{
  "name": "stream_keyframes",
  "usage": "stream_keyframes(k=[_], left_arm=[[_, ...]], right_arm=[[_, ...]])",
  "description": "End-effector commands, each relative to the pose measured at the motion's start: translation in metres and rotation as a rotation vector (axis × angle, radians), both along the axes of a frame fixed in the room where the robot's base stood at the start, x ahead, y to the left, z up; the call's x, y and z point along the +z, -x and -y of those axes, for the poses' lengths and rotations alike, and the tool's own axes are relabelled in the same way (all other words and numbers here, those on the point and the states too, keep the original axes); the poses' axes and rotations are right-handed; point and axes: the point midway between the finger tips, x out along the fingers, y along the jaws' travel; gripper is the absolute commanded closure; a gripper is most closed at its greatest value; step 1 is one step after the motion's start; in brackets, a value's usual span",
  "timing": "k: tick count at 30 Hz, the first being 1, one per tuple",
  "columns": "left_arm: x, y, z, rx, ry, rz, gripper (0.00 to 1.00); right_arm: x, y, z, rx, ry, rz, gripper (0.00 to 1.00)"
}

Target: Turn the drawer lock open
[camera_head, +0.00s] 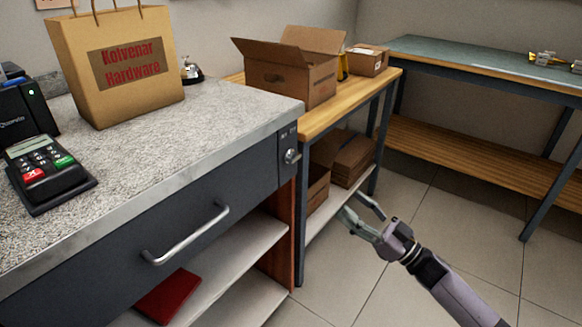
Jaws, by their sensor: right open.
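The drawer lock (291,156) is a small round metal piece on a dark plate at the right end of the counter's front. The dark drawer (110,246) beside it is shut and has a silver bar handle (186,234). My right gripper (358,207) is open and empty, to the right of the lock and lower in the picture, apart from the counter. Its fingers point up and left. My left gripper is not in view.
The speckled counter (205,130) bears a paper bag (120,95) and a card terminal (45,170). A wooden table (345,103) with an open cardboard box (290,78) stands behind. A red item (168,296) lies on the shelf below the drawer. Floor is clear at right.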

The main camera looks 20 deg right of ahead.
Motion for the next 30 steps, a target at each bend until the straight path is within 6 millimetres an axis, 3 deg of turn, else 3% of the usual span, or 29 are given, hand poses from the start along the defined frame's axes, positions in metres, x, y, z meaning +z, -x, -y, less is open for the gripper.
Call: stream_keyframes(k=[5, 21, 30], left_arm=[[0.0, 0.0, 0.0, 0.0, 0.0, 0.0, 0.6], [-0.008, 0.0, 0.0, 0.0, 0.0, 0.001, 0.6], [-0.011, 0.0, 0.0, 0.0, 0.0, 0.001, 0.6]], right_arm=[[0.01, -0.014, -0.011, 0.003, -0.002, 0.006, 0.45], [0.053, -0.098, -0.077, 0.001, -0.001, 0.004, 0.45], [0.066, -0.124, -0.096, 0.0, -0.001, 0.001, 0.45]])
